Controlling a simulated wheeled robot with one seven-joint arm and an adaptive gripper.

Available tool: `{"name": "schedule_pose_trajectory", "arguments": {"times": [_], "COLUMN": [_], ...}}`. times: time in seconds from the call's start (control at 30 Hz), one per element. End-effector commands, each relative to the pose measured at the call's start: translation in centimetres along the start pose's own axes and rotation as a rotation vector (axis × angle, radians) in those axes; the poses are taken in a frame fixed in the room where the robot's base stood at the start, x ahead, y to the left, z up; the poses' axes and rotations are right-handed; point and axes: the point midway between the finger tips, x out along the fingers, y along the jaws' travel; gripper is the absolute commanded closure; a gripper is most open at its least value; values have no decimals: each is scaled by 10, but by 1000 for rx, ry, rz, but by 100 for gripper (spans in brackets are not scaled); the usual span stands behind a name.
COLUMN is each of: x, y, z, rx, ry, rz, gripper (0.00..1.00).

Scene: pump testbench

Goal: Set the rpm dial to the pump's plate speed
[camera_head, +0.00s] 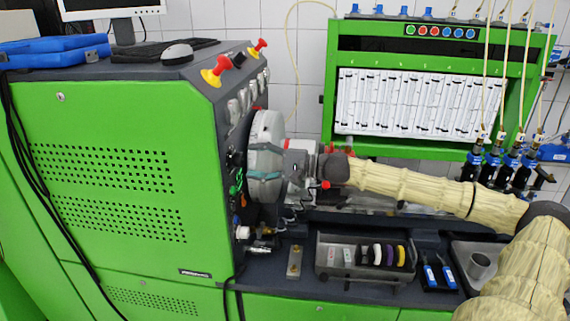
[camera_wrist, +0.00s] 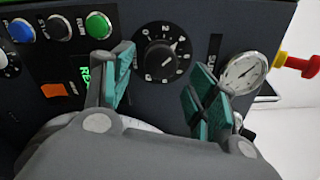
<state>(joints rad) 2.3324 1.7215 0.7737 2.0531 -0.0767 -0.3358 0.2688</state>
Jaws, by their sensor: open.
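The rpm dial appears to be the round black knob (camera_wrist: 160,50) with white numerals on the dark panel in the wrist view. Its pointer setting is too small to read surely. My gripper (camera_wrist: 160,92) is open, its teal-padded fingers spread below and to either side of the knob. Nothing is between the pads, and the fingers look apart from the knob. In the head view my gripper (camera_head: 300,163) is beside the green cabinet's dark control face, partly hidden around the large grey disc (camera_head: 265,150). I cannot make out a readable pump plate.
A white gauge (camera_wrist: 244,72) is close to the right finger. Blue, black and green buttons (camera_wrist: 98,25) and an orange switch (camera_wrist: 53,90) are left of the dial. Yellow-red knobs (camera_head: 216,71) stick out above. A tray (camera_head: 340,272) is below my arm.

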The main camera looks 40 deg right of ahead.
Motion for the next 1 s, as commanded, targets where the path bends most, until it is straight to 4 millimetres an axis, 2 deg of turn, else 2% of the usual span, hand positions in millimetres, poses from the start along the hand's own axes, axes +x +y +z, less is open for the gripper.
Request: {"name": "schedule_pose_trajectory", "arguments": {"times": [0.6,1.0], "x": [-72,-81], "y": [0,-1], "z": [-1,-1], "rx": [1,-1], "ry": [3,1], "rz": [-1,0], "gripper": [42,42]}}
